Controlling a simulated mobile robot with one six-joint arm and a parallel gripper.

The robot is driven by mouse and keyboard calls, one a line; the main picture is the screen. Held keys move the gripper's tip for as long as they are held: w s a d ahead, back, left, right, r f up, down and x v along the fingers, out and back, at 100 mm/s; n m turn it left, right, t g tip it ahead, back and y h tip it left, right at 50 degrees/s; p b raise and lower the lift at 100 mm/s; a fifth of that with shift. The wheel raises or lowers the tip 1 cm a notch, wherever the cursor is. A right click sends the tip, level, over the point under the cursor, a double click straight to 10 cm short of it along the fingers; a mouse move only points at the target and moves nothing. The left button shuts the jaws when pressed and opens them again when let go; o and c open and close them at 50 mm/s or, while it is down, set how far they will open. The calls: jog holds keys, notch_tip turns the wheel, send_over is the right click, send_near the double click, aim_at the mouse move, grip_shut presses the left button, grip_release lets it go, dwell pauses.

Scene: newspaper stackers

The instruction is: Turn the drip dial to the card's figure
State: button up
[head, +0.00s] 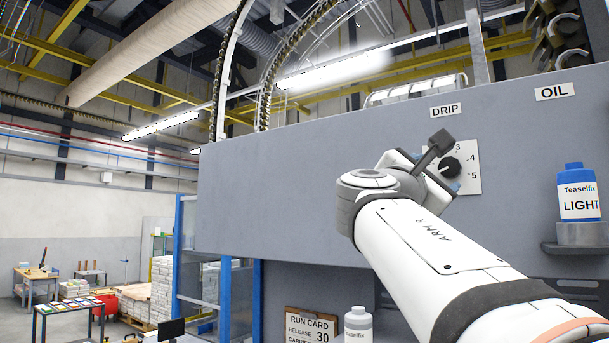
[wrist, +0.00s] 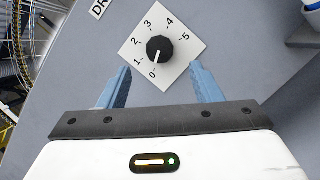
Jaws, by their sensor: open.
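The drip dial is a black round knob (wrist: 160,49) on a white square plate (wrist: 183,27) marked 0 to 5. In the wrist view its white pointer mark is towards 0. In the head view the plate (head: 469,178) is partly hidden by my gripper, under the DRIP label (head: 446,110). My gripper (wrist: 161,68) is open and empty, its blue fingers either side of the plate's lower part; I cannot tell whether they touch anything. The run card (head: 309,324) at the bottom of the head view reads RELEASE 30; its lower lines are cut off, and no drip figure shows.
A blue-capped bottle (head: 578,195) marked LIGHT stands on a bracket at the right, below the OIL label (head: 556,92). The grey panel (head: 290,190) left of the dial is bare.

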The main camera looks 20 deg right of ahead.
aim_at(448, 168)
jog(key=p+x, duration=0.2)
jog(key=x, duration=0.4)
jog(key=shift+w+p, duration=0.15)
jog(key=shift+p, duration=0.2)
jog(key=shift+w+d, duration=0.15)
jog(key=shift+d, duration=0.3)
